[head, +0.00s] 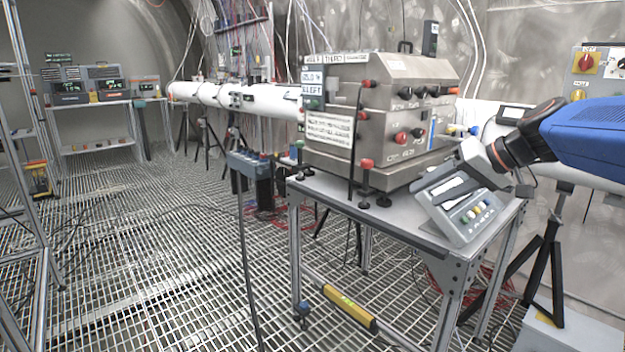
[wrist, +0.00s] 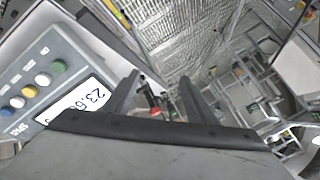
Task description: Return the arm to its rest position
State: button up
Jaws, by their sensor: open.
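My arm (head: 590,135) is blue and reaches in from the right in the head view, over the right end of the steel table. My gripper (head: 445,188) is low in front of a grey meter (head: 462,226) with coloured buttons, hiding part of its face. In the wrist view my gripper (wrist: 160,97) has its two fingers apart, with nothing held between them. The meter (wrist: 35,85) fills the left side there, with its lit display and buttons beside the left finger. I cannot tell whether they touch.
A large steel box (head: 390,105) with knobs stands on the table (head: 350,205) left of my gripper. A white beam pipe (head: 235,98) runs behind. A black tripod (head: 550,260) stands at the right. A yellow level (head: 350,307) lies below. The grating floor (head: 150,250) is open at left.

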jog(key=s+d+f+g+h, duration=0.1)
jog(key=s+f+h, duration=0.2)
jog(key=s+f, duration=0.7)
jog(key=s+f+h, duration=0.4)
jog(key=s+f, duration=0.7)
jog(key=s, duration=0.5)
jog(key=shift+s+d+f+m+g, duration=0.2)
jog(key=shift+d+m+g, duration=0.1)
jog(key=shift+d+g, duration=0.1)
jog(key=shift+a, duration=0.1)
